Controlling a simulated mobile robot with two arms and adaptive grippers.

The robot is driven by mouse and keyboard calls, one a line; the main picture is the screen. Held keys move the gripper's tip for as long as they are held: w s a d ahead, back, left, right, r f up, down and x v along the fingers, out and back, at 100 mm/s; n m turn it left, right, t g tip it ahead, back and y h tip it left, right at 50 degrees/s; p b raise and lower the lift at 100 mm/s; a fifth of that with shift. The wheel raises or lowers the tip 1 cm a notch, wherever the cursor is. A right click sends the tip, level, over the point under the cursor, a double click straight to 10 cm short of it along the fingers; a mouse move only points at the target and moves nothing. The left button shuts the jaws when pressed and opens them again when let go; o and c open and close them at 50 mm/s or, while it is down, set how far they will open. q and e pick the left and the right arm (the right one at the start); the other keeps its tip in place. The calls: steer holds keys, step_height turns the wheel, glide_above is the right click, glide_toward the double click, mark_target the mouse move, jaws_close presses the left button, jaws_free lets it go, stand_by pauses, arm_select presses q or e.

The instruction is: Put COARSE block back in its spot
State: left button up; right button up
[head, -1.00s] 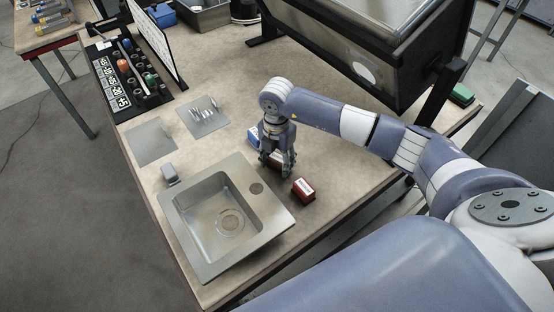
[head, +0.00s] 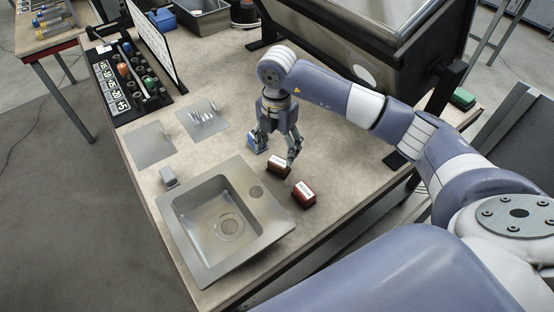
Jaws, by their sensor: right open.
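Three labelled blocks stand in a row beside the sink: a blue block (head: 254,141), a brown block (head: 278,167) and a red block (head: 303,194). Their labels are too small to read, so I cannot tell which is COARSE. My right gripper (head: 276,157) is open, pointing down over the row. One finger is by the blue block and the other by the right end of the brown block; nothing is between them. I cannot tell if either finger touches a block. My left gripper is out of view.
A steel sink (head: 176,225) stands in front of the blocks, with a small grey block (head: 169,177) at its back left corner. Two flat metal plates lie behind it, the right one (head: 205,130) holding small upright parts. A large black-framed case (head: 340,50) stands behind my right arm.

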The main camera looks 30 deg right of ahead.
mark_target(277, 163)
steer(key=shift+r, duration=2.2)
